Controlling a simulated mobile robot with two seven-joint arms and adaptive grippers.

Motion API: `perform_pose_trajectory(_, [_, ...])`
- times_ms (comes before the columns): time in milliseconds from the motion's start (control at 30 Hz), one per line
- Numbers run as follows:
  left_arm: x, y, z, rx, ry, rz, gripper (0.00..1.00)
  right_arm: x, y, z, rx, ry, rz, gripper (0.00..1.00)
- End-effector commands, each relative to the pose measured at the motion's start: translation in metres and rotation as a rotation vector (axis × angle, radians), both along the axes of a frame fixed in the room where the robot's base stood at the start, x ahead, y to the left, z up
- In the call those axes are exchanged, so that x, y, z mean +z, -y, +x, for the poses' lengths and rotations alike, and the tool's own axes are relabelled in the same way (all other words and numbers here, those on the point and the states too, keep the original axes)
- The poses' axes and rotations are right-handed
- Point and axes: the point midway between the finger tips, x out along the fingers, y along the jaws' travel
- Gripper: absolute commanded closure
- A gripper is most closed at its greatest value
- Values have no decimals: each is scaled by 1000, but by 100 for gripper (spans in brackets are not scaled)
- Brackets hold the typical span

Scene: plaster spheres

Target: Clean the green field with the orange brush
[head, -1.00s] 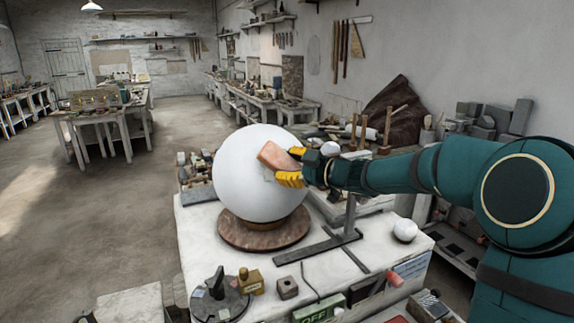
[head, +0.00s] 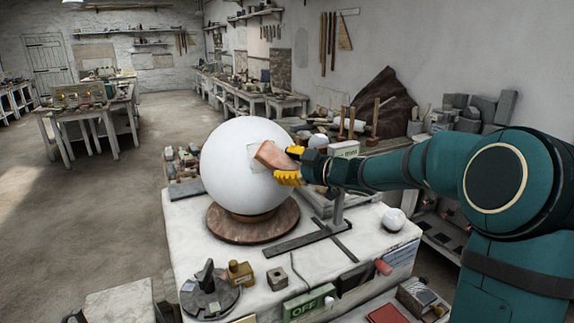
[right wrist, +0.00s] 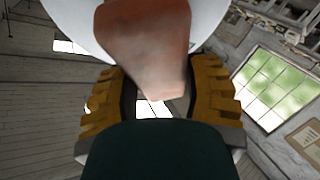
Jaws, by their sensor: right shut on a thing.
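A large white sphere (head: 225,175) rests on a round brown turntable (head: 225,231) on the white worktable. A pale, faintly greenish square patch (head: 254,151) shows on its upper right side, partly hidden by the brush. My right gripper (head: 290,168), with yellow fingers, is shut on the orange-brown brush (head: 268,157) at the sphere's right side. The brush overlaps the patch's edge; I cannot tell whether it touches the surface. In the right wrist view the brush (right wrist: 148,45) sticks out ahead of the fingers, with the sphere (right wrist: 75,14) behind it. My left gripper is not in view.
A small white ball (head: 394,219) sits at the table's right. A dark metal stand (head: 300,238) lies right of the turntable. A round tool holder (head: 209,293), small blocks and a green OFF box (head: 310,302) line the front edge. Open floor lies left.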

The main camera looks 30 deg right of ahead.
Motion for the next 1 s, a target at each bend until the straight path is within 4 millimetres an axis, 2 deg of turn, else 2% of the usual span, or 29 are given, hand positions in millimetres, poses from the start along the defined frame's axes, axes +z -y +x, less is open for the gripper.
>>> perform_pose_trajectory(233, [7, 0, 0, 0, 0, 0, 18, 13, -11, 5, 2, 2, 1, 91])
perform_pose_trajectory(733, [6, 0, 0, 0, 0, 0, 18, 27, -27, 12, 3, 2, -1, 91])
perform_pose_trajectory(1000, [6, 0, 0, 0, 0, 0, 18, 28, -28, 13, 1, 1, 1, 91])
